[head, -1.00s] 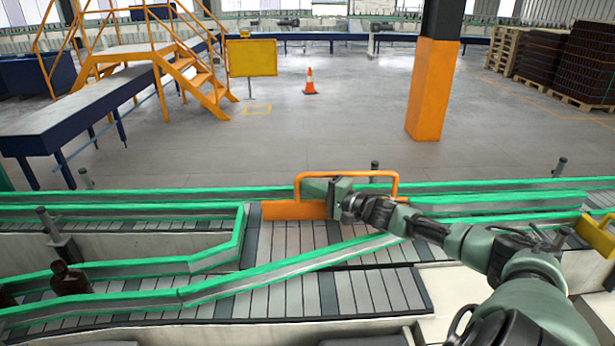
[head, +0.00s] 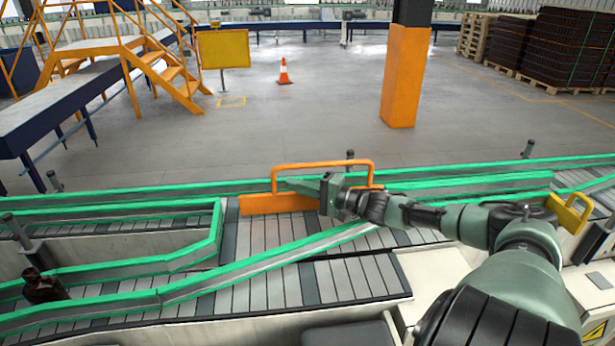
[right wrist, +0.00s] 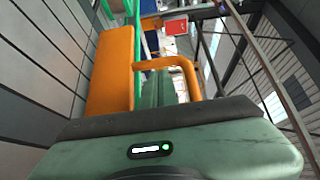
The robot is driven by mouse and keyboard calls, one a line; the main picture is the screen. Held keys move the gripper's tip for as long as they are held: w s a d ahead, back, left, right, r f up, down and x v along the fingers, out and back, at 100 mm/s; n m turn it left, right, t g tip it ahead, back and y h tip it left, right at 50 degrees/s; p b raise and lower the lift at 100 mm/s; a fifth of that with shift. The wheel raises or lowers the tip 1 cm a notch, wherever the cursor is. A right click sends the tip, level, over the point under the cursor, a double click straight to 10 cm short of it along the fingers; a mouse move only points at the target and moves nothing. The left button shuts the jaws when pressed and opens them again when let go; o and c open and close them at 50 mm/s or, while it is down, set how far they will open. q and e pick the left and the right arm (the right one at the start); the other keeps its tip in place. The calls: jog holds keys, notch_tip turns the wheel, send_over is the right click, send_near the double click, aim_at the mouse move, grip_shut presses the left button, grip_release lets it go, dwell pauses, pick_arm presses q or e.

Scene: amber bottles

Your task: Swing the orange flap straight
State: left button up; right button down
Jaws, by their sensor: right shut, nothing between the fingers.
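The orange flap (head: 258,205) stands upright across the slatted conveyor lane in the head view, between green-edged rails. An orange hoop handle (head: 322,165) rises above it. My right gripper (head: 288,184) is shut and empty, its fingers pointing left at the flap inside the hoop's outline. In the right wrist view the flap (right wrist: 110,72) is a broad orange panel left of the green fingers (right wrist: 163,88), with the hoop (right wrist: 190,72) bending around beyond them. I cannot tell whether the fingers touch the flap. My left gripper is not in view.
Green-edged guide rails (head: 300,247) frame the lanes. A brown bottle (head: 42,287) stands in the left lane. A yellow bracket (head: 570,212) is at the right, beyond my right arm. Beyond the conveyor, the floor (head: 230,140) is open, with an orange column (head: 403,75).

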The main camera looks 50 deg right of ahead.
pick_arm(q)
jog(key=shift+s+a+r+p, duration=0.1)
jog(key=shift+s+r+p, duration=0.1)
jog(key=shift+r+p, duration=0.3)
pick_arm(e)
jog(key=shift+d+v, duration=0.2)
jog(key=shift+v, duration=0.75)
jog(key=shift+d+v, duration=0.2)
jog(key=shift+v, duration=0.75)
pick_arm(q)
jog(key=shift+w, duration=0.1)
pick_arm(e)
jog(key=shift+w+d, duration=0.1)
jog(key=shift+w, duration=0.15)
